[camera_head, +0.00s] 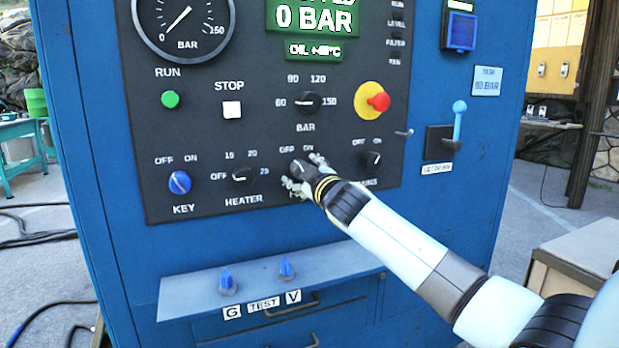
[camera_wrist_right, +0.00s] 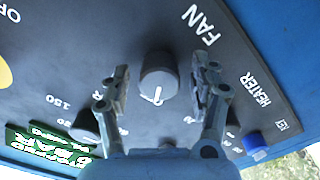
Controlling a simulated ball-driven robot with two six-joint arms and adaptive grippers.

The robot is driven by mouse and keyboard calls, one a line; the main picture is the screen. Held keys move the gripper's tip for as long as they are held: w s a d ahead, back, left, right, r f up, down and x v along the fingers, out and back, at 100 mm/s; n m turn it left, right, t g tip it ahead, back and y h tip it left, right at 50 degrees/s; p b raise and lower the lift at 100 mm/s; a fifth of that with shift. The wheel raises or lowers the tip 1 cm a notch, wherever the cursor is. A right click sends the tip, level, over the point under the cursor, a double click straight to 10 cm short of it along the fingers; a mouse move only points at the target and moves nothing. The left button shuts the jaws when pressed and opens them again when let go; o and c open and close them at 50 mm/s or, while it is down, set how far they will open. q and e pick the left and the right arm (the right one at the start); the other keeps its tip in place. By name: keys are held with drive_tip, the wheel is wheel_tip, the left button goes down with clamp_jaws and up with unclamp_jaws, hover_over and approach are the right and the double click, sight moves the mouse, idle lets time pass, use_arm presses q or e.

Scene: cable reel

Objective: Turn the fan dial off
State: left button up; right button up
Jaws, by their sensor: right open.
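The fan dial is a dark round knob with a white mark on the blue cabinet's black panel. In the right wrist view the dial (camera_wrist_right: 158,78) is at the centre, its white mark towards the bottom of the picture, near the FAN label. My right gripper (camera_head: 304,173) is at the dial in the head view, largely covering it and its lower label; OFF and ON print shows above. In the right wrist view the right gripper (camera_wrist_right: 167,88) is open, with one finger on each side of the dial and visible gaps. My left gripper is not in view.
The heater dial (camera_head: 242,174) is to the left and another dark dial (camera_head: 371,160) to the right. The pressure dial (camera_head: 308,102) and the red emergency button (camera_head: 378,101) are above. A shelf (camera_head: 190,291) with two blue knobs juts out below.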

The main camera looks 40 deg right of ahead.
drive_tip(key=v, duration=1.1)
drive_tip(key=shift+s+a, duration=0.2)
drive_tip(key=shift+s, duration=0.15)
